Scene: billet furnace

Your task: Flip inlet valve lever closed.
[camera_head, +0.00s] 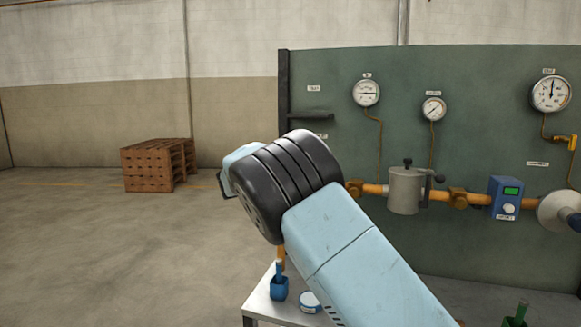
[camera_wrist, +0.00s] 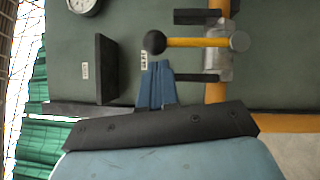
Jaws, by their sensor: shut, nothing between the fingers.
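In the wrist view the inlet valve lever (camera_wrist: 190,42) is a yellow bar with a black ball knob (camera_wrist: 154,42) at its left end and a round grey pivot cap (camera_wrist: 239,41) at its right end. It lies across the orange pipe (camera_wrist: 216,94), roughly square to it. My gripper (camera_wrist: 157,64) shows as blue-grey fingers held together, empty, with their tips just below the knob in the picture. I cannot tell whether they touch it. In the head view my arm hides the lever and my fingers.
Two dark bars (camera_wrist: 197,17) (camera_wrist: 197,78) flank the lever. A dark shelf (camera_wrist: 105,68) juts from the green panel (camera_head: 460,75). Gauges, a grey canister (camera_head: 404,190) and a blue box (camera_head: 505,198) stand to the right. A table (camera_head: 262,301) is below; open floor lies left.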

